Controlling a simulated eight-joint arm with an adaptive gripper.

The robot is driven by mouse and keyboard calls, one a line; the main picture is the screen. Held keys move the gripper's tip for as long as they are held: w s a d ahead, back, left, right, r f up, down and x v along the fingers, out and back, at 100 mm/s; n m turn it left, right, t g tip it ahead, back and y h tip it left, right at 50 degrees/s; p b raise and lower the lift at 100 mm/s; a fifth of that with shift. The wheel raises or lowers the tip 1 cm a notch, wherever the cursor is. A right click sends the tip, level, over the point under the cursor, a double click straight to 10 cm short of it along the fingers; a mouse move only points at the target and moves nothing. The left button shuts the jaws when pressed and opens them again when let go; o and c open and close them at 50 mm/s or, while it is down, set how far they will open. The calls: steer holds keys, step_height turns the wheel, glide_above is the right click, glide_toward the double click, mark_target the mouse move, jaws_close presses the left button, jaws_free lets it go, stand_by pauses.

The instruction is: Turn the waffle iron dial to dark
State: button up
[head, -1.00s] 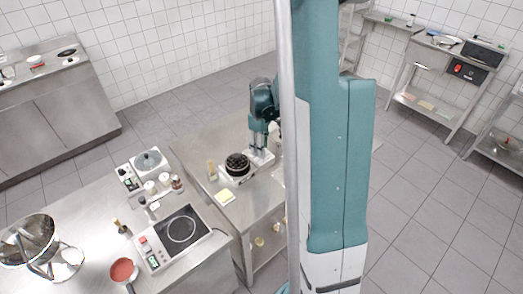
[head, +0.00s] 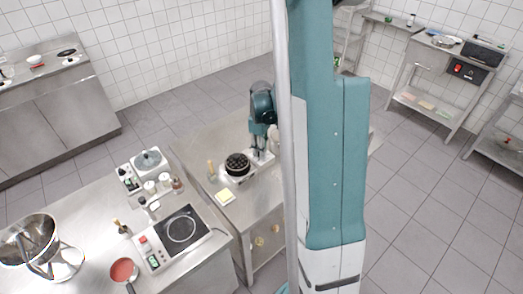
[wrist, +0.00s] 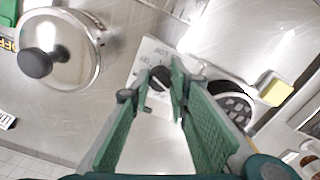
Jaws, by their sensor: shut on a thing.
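The waffle iron (head: 237,165) stands on the metal worktable, its round black grid open to view beside a pale control panel. In the wrist view the grid (wrist: 234,104) is at the right, partly behind a finger. The dark dial (wrist: 159,77) sits on the pale panel (wrist: 150,55), with printed marks around it too small to read surely. My gripper (wrist: 163,82) points down at the panel, its green fingers shut on the dial from both sides. Which mark the dial points to cannot be told. In the head view my gripper (head: 259,152) is just right of the grid.
A lidded steel pot (wrist: 62,50) stands left of the panel in the wrist view. A yellow block (wrist: 275,91) lies beyond the grid. In the head view, a hob (head: 182,229), a red pan (head: 123,271) and small jars (head: 163,181) occupy the nearer counter.

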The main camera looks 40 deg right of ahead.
steer(key=shift+m+b, duration=0.3)
steer(key=shift+f+m+b, duration=0.15)
steer(key=shift+m+b, duration=0.8)
steer(key=shift+m, duration=0.25)
steer(key=m+b, duration=0.2)
steer(key=m, duration=0.1)
steer(key=shift+m, duration=0.3)
steer(key=m+b, duration=0.3)
steer(key=m, duration=0.3)
steer(key=m+b, duration=0.1)
steer(key=m, duration=0.2)
steer(key=shift+m, duration=0.4)
steer(key=m+b, duration=0.1)
steer(key=m, duration=0.2)
steer(key=shift+m, duration=0.4)
steer(key=m+b, duration=0.1)
steer(key=m, duration=0.5)
steer(key=shift+m, duration=0.3)
